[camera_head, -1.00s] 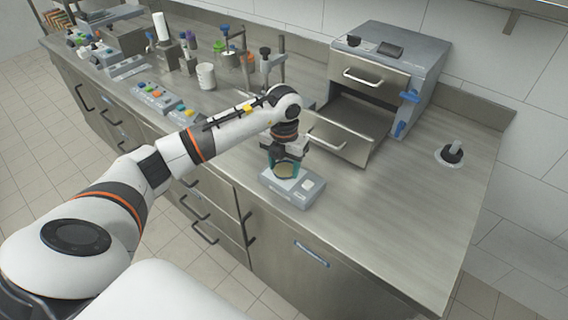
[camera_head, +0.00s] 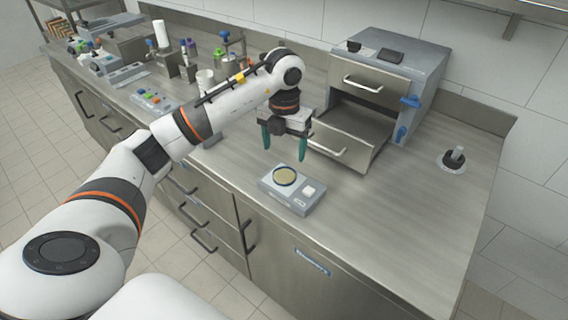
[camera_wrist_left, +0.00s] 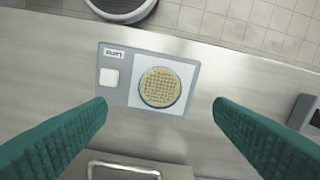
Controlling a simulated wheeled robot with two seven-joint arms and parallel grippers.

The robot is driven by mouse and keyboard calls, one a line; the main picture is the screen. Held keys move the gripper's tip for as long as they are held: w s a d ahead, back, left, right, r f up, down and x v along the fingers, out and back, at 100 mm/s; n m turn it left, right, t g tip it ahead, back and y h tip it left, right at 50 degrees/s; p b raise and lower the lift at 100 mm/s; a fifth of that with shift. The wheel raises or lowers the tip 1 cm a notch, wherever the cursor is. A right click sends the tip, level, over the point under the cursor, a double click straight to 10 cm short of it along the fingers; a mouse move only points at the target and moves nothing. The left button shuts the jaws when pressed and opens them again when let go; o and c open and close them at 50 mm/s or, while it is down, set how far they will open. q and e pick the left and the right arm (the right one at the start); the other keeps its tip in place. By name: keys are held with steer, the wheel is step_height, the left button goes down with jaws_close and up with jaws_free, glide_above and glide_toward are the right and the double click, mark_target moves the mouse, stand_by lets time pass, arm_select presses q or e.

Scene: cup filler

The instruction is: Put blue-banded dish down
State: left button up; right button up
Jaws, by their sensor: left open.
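A round dish (camera_head: 285,176) with tan contents and a dark rim lies flat on the plate of a small grey device (camera_head: 292,200) near the counter's front edge. The dish also shows in the left wrist view (camera_wrist_left: 160,87), resting on the pale square of the labelled device (camera_wrist_left: 113,99). I cannot make out the colour of its band for sure. My left gripper (camera_head: 285,152) is open and empty, above and behind the dish. Its green fingers (camera_wrist_left: 161,110) are spread wide apart in the wrist view, clear of the dish. My right gripper does not show.
A steel cabinet (camera_head: 385,80) with an open drawer (camera_head: 345,140) stands behind the device. A dark round holder (camera_head: 453,160) is at the right. A white cup (camera_head: 205,79) and several bottles and devices crowd the left. The counter right of the device is clear.

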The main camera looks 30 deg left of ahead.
arm_select(q)
steer(key=shift+r, duration=1.75)
